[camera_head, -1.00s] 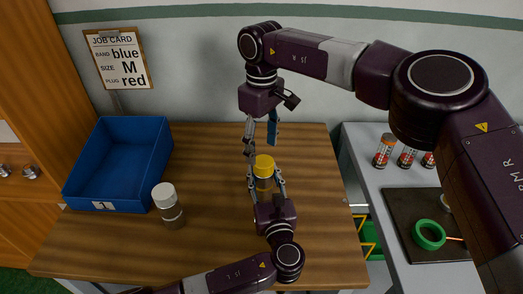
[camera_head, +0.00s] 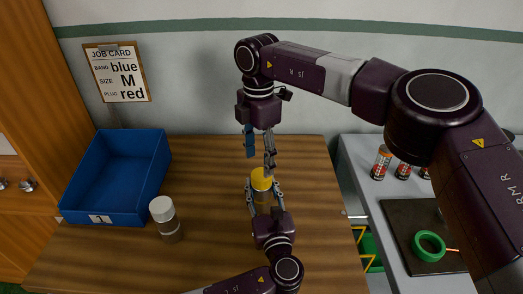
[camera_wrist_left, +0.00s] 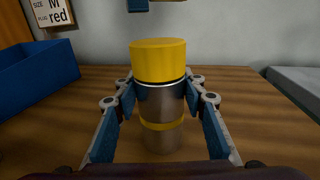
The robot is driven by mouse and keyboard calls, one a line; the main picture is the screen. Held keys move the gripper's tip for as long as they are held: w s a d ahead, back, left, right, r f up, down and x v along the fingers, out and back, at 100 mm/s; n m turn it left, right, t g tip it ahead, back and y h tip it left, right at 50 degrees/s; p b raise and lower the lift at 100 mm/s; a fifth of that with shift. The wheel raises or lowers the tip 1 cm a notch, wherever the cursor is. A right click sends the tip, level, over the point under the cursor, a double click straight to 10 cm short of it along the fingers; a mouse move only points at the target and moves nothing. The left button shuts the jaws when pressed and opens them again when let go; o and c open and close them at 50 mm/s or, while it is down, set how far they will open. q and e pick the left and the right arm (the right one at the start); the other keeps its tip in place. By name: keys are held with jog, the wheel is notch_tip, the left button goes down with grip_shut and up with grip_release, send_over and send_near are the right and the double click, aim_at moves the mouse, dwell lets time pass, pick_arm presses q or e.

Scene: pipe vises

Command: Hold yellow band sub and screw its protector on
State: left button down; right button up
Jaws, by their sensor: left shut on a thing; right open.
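The yellow band sub (camera_wrist_left: 161,125) is a steel cylinder with a yellow band, upright in the left wrist view. A yellow protector (camera_wrist_left: 158,61) sits on its top; how tightly cannot be told. It also shows in the head view (camera_head: 261,179). My left gripper (camera_head: 263,190) is shut on the sub's sides, coming from the near side. My right gripper (camera_head: 259,155) is open and points down just above the yellow protector, apart from it. In the left wrist view only the lower tips of the right gripper (camera_wrist_left: 150,4) show at the top edge.
A blue bin (camera_head: 118,178) marked 1 stands at the left of the wooden table (camera_head: 205,260). A white-capped steel sub (camera_head: 165,219) stands between the bin and my left gripper. A job card (camera_head: 117,72) hangs behind. A grey bench (camera_head: 365,185) at right holds several small cans and green tape (camera_head: 428,245).

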pick_arm(q)
jog(key=shift+f, duration=0.1)
pick_arm(e)
jog(key=n, duration=0.5)
jog(key=shift+r, duration=0.15)
jog(key=n, duration=0.5)
jog(key=shift+r+n, duration=0.1)
jog(key=shift+n, duration=0.2)
jog(key=n, duration=0.5)
jog(key=shift+r, duration=0.1)
jog(key=n, duration=0.5)
jog(key=shift+s+r, duration=0.1)
jog(key=shift+r, duration=0.05)
jog(key=n, duration=0.5)
jog(key=shift+d+r, duration=0.1)
jog(key=shift+r, duration=0.05)
jog(key=n, duration=0.5)
jog(key=shift+r+n, duration=0.1)
jog(key=shift+n, duration=0.2)
jog(key=n, duration=0.6)
jog(key=shift+d+r+n, duration=0.1)
jog(key=shift+r+n, duration=0.1)
jog(key=shift+n, duration=0.1)
jog(key=n, duration=0.5)
jog(key=shift+d+r, duration=0.1)
jog(key=shift+r, duration=0.05)
